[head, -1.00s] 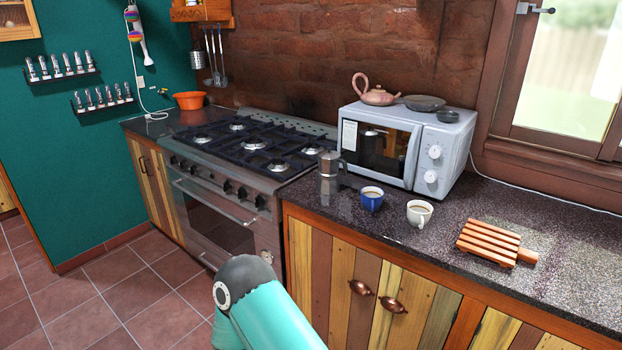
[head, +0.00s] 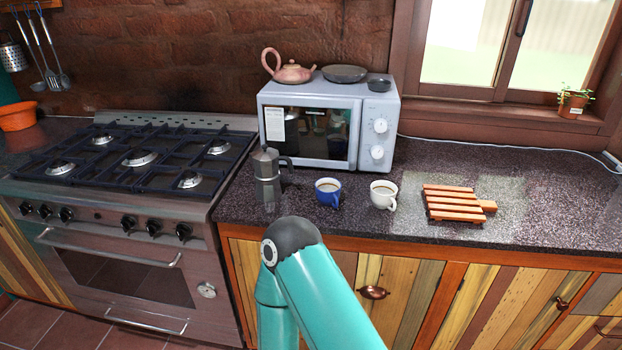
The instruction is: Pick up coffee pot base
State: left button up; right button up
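The coffee pot (head: 267,180) is a grey metal moka pot with a dark handle on its right side. It stands upright on the dark speckled counter, between the stove and the blue cup. Its lower part is the base, and top and base look joined. One of my arms, teal with a dark joint, rises from the bottom middle of the head view, just in front of the counter below the pot. No gripper shows in the head view, and nothing touches the pot.
A blue cup (head: 328,192) and a white cup (head: 383,194) of coffee stand right of the pot. Behind is a microwave (head: 388,130) with a teapot (head: 290,72) on top. A wooden trivet (head: 455,202) lies right. The gas stove (head: 135,160) is left. The far right counter is clear.

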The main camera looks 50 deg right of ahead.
aim_at(272, 192)
jog(key=z, duration=0.2)
jog(key=i, duration=0.65)
jog(key=z, duration=0.1)
jog(key=k, duration=0.6)
jog(key=z, duration=0.4)
jog(key=i, duration=0.45)
